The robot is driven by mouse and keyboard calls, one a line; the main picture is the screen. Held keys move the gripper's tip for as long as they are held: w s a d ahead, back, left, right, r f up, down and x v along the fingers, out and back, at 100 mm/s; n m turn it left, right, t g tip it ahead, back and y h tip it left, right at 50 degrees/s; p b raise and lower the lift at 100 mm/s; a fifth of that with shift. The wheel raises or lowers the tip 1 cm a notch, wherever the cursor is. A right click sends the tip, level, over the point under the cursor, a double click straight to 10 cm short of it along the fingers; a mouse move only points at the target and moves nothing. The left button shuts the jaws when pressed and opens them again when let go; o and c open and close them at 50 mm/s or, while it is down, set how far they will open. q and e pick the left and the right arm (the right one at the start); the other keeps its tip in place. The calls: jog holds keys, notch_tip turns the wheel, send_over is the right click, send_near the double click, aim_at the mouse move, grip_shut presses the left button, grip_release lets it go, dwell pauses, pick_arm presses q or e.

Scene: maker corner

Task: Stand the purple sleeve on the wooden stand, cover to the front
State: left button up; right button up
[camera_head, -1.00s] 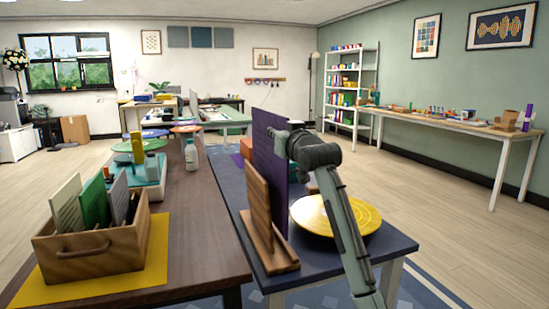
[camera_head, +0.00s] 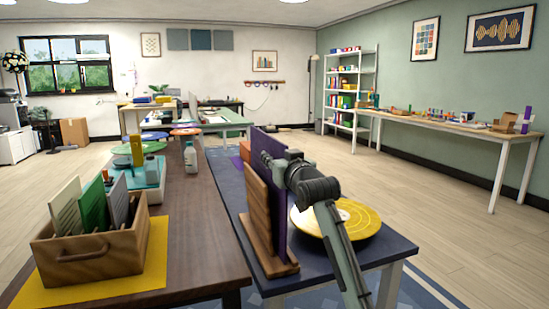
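The purple sleeve (camera_head: 267,147) is upright, seen at a steep angle, just right of the wooden stand's back board (camera_head: 256,208). Its lower edge comes down to the stand's base; I cannot tell whether it rests there. The stand is at the left edge of the dark blue table. My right gripper (camera_head: 286,168) is at the sleeve's right side near the top and appears shut on it; the fingertips are mostly hidden. I cannot tell which sleeve face carries the cover. My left gripper is not in view.
A round yellow disc (camera_head: 350,220) lies on the dark blue table (camera_head: 387,246), right of the stand and behind my arm. On the brown table at left, a wooden crate (camera_head: 85,258) holds several sleeves on a yellow mat (camera_head: 157,258).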

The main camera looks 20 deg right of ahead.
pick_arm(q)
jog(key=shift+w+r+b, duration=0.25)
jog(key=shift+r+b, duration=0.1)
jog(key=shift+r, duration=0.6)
pick_arm(e)
jog(key=s, duration=1.2)
jog(key=shift+d, duration=0.2)
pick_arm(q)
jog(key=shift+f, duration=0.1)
